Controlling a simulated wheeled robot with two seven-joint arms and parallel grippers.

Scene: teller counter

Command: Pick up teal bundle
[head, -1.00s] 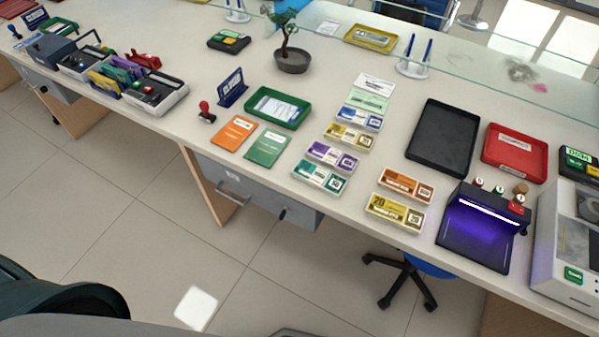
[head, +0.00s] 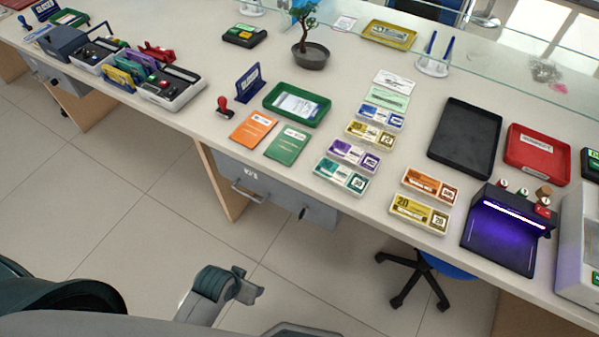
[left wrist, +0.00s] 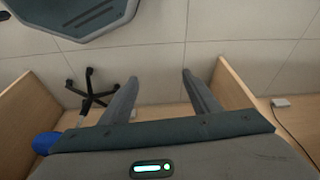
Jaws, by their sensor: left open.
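The teal bundle (head: 341,174) lies flat on the counter near its front edge, in a clear tray-like case with a white label. It is just in front of the purple bundle (head: 353,154). My left gripper (left wrist: 160,85) shows in the left wrist view with its two fingers wide apart and nothing between them, facing the floor. In the head view, a grey and dark teal part of my arm shows at the bottom, below the counter front and apart from the bundle. The teal bundle is not in the left wrist view. My right gripper is not in view.
Yellow (head: 370,134) and blue (head: 381,116) bundles lie behind the purple one. Orange (head: 430,185) and gold (head: 419,213) bundles lie to the right. Green (head: 287,146) and orange (head: 253,129) booklets lie left. A wheeled chair (head: 412,279) stands below the counter.

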